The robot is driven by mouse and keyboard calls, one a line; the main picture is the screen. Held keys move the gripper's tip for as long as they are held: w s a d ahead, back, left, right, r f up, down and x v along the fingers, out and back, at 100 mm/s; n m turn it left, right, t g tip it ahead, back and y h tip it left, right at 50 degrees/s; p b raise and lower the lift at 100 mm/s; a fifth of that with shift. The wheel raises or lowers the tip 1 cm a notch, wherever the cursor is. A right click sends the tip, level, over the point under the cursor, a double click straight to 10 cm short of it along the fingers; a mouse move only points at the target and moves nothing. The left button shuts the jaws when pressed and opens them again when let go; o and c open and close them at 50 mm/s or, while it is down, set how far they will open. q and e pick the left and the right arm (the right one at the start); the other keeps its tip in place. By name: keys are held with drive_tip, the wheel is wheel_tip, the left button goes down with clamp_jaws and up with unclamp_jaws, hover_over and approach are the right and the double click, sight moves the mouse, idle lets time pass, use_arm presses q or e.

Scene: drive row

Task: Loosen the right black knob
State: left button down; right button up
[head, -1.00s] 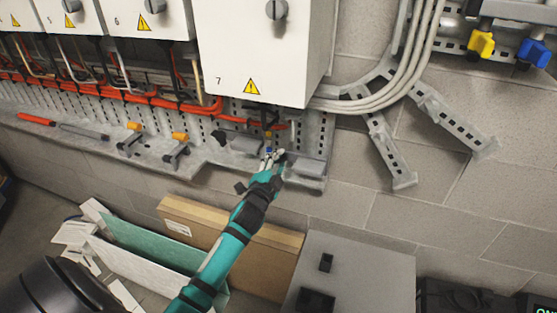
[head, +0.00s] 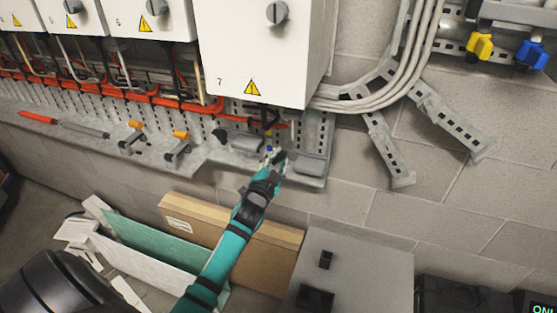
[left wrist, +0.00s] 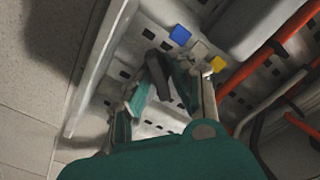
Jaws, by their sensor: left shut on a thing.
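My left gripper (head: 273,158) reaches up to the perforated metal panel below cabinet 7. In the left wrist view its teal fingers (left wrist: 161,88) are closed around a dark, elongated piece, which looks like the black knob (left wrist: 158,70). The fingers and the small size hide much of it in the head view. A blue cap (left wrist: 180,35), a pale cap (left wrist: 198,50) and a yellow cap (left wrist: 218,64) sit in a row beside the fingers, apart from them. My right gripper is not in view.
White cabinet 7 (head: 255,50) hangs just above the gripper. Orange cables (head: 160,98) run along the panel to the left. Cardboard (head: 215,228) and a grey box (head: 358,262) stand below. A yellow valve handle (head: 480,46) and a blue one (head: 533,53) are at upper right.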

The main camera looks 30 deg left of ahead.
use_arm(q)
drive_tip(key=shift+f, duration=0.1)
drive_tip(key=c, duration=1.3)
unclamp_jaws()
drive_tip(key=shift+c, duration=0.2)
drive_tip(key=shift+s, duration=0.1)
drive_tip(key=v, duration=1.2)
